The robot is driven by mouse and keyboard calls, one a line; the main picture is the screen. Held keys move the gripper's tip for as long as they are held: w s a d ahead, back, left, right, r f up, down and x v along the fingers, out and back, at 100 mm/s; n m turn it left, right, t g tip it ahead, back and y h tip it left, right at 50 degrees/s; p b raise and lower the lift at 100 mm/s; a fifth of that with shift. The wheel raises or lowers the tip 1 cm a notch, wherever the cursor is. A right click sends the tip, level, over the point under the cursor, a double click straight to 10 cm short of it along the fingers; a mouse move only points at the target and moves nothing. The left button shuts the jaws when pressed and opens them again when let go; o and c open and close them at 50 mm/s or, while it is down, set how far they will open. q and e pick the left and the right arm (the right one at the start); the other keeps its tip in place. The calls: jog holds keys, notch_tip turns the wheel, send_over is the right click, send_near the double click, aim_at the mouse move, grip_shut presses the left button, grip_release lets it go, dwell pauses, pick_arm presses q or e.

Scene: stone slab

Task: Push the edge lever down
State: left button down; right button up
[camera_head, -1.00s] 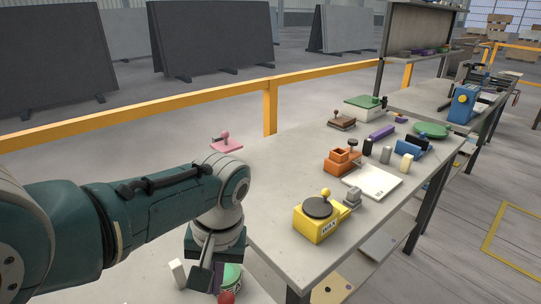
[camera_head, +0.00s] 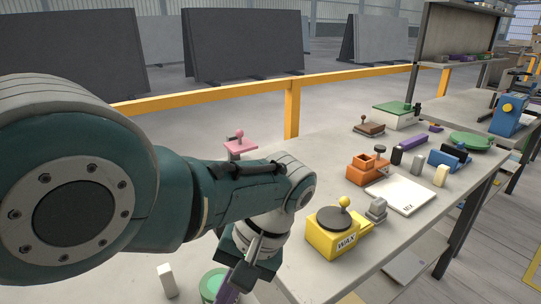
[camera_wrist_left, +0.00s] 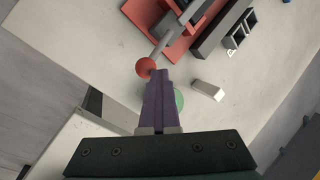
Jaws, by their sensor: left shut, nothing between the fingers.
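In the left wrist view, a lever with a red ball knob (camera_wrist_left: 145,67) on a grey rod juts from a red base (camera_wrist_left: 180,45) at the slab's edge. My left gripper (camera_wrist_left: 159,75) has purple fingers, shut and empty, pointing towards the knob. The fingertips appear just right of the knob; I cannot tell whether they touch it. In the head view my left gripper (camera_head: 227,292) is at the bottom, partly cut off, and the red knob is not visible there. My right gripper is in neither view.
A white block (camera_wrist_left: 207,90) and a green round thing (camera_head: 212,286) are close to the gripper. A pink lever device (camera_head: 240,147) stands behind my arm. A yellow WAX box (camera_head: 333,238), an orange box (camera_head: 364,172) and a white plate (camera_head: 400,194) lie to the right.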

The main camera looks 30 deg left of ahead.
pick_arm(q)
jog(key=shift+w+a+f, duration=0.1)
jog(key=shift+f, duration=0.1)
dwell(0.3)
jog(key=a+p+v, duration=0.1)
jog(key=p+v, duration=0.2)
jog(key=v, duration=0.9)
jog(key=shift+w+a+r+p, duration=0.25)
jog(key=shift+a+r+p, duration=0.1)
jog(key=shift+p, duration=0.05)
